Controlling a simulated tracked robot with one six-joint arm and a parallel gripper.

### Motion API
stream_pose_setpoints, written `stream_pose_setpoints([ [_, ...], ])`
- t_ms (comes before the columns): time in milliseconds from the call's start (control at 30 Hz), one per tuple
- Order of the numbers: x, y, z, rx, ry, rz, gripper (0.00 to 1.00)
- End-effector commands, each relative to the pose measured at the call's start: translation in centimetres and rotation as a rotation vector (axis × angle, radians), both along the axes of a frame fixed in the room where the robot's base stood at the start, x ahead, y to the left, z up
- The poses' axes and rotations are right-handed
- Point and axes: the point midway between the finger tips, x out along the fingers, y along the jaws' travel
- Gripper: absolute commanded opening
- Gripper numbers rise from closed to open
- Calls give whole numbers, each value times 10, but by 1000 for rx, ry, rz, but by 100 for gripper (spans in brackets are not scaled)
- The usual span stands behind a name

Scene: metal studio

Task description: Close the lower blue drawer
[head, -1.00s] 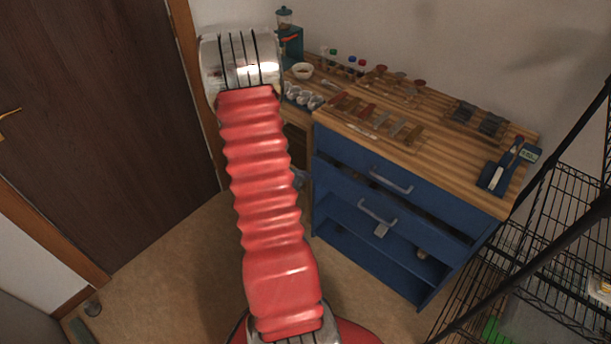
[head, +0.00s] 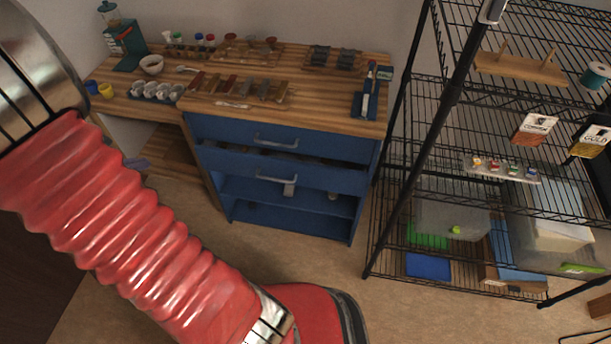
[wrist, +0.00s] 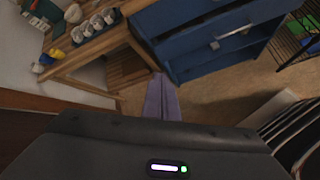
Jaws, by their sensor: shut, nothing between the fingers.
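The lower blue drawer (head: 325,178) is in the blue cabinet under the wooden worktop in the head view. It stands partly pulled out, with a dark gap and some contents showing above its front. The drawer front also shows in the wrist view (wrist: 190,42). My gripper (wrist: 161,97) has its purple fingers together and empty, apart from the cabinet and pointing towards its left side. In the head view, a purple bit of it (head: 136,163) shows beside my red arm.
The upper blue drawer (head: 230,131) looks shut. Below the lower drawer is an open shelf space (head: 290,218). A black wire rack (head: 384,215) with boxes stands close on the right. The worktop (head: 215,110) holds cups, jars and tools. The floor (head: 310,262) before the cabinet is clear.

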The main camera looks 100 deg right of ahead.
Motion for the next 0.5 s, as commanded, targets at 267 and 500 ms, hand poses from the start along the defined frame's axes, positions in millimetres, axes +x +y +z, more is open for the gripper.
stream_pose_setpoints([
  [267, 21, 71, 51, 36, -233, -117, 0],
  [500, 30, 139, 82, 118, -427, -210, 0],
])
